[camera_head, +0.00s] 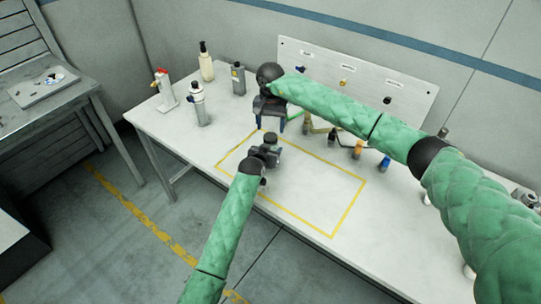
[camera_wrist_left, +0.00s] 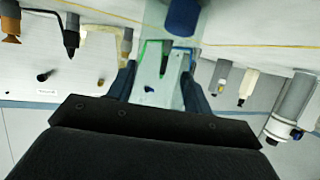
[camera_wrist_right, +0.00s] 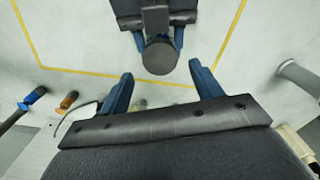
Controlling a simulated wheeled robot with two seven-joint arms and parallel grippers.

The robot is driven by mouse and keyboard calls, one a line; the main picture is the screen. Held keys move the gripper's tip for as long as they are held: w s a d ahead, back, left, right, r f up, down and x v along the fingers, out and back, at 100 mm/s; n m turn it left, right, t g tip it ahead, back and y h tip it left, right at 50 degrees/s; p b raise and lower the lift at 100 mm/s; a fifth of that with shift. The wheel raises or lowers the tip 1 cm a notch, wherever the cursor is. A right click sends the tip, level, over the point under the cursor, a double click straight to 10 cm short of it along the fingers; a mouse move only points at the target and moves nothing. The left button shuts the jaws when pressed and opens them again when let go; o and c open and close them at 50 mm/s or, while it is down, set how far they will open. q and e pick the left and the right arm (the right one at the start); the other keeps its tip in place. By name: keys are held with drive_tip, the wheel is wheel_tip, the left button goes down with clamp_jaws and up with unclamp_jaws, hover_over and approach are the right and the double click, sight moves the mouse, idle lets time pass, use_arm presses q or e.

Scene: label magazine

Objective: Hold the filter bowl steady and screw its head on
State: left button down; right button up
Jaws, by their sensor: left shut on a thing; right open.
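My left gripper (camera_head: 266,155) is shut on a piece with a dark round top (camera_head: 270,137), over the yellow-outlined area of the bench. I take this piece to be the filter bowl. The right wrist view shows its round top (camera_wrist_right: 160,57) from above, between the left fingers. Whether that top is the bowl's rim or the head on it, I cannot tell. In the left wrist view, a pale, see-through area lies between the fingers (camera_wrist_left: 162,85). My right gripper (camera_head: 269,124) is open and empty, fingers down, behind the left one. Its spread fingers (camera_wrist_right: 160,88) also show in the right wrist view.
A pale panel (camera_head: 415,92) stands behind. Small coloured fittings (camera_head: 357,149) stand right of my right gripper. The yellow-outlined area (camera_head: 310,190) is mostly clear.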

sight(270, 136)
drive_tip(key=shift+f, duration=2.3)
drive_tip(key=c, duration=1)
drive_tip(key=m, duration=1)
drive_tip(key=o, duration=1.1)
drive_tip(key=shift+c, duration=0.2)
